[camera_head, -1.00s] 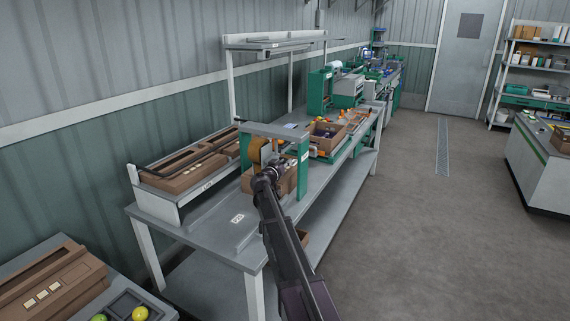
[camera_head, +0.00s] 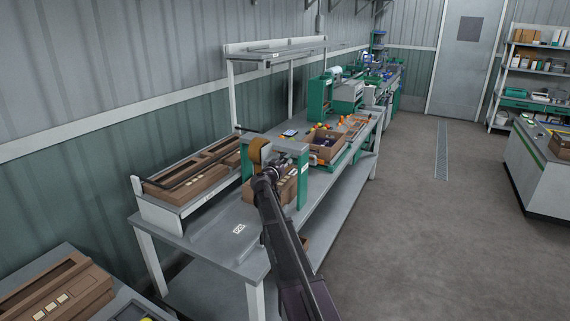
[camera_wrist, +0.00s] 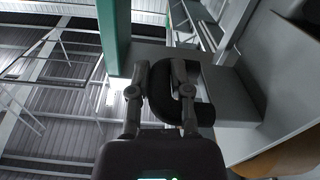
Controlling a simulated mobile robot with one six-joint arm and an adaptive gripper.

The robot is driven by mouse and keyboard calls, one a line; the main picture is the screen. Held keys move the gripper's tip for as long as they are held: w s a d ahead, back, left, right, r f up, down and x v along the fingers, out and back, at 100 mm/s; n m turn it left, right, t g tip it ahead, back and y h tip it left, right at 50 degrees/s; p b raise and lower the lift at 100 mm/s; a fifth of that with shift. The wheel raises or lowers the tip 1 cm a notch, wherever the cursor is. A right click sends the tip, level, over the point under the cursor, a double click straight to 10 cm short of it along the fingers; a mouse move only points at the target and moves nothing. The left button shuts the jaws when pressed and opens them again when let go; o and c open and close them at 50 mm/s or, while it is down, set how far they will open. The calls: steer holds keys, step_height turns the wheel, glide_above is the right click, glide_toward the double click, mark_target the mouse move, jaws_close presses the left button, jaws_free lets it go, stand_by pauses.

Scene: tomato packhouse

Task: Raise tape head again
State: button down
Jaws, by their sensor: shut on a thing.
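The taping station stands on the grey bench, with green posts (camera_head: 303,178) and a grey crossbar (camera_head: 285,145). The tape head, with its amber tape roll (camera_head: 258,150), sits at the crossbar's left part, its roll about level with the bar. A brown carton (camera_head: 287,190) is below it, partly hidden by my arm. My gripper (camera_head: 268,173) is at the tape head, its fingers small and dark in the head view. In the wrist view my gripper (camera_wrist: 162,75) is shut on the black curved handle (camera_wrist: 190,108) of the tape head.
Flat cartons lie in a rack (camera_head: 165,205) left of the station. An open carton (camera_head: 324,148) with produce stands behind it on the bench (camera_head: 205,235). An overhead shelf (camera_head: 275,52) is above. The floor at right (camera_head: 430,240) is clear.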

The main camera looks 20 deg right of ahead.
steer(key=shift+w+d+r, duration=0.15)
steer(key=shift+r, duration=0.05)
steer(key=c, duration=0.6)
jaws_free()
steer(key=shift+r, duration=0.1)
steer(key=shift+o, duration=0.2)
steer(key=shift+s, duration=0.2)
steer(key=shift+s+a, duration=0.2)
steer(key=shift+a, duration=0.2)
steer(key=v, duration=1.1)
steer(key=shift+s, duration=0.1)
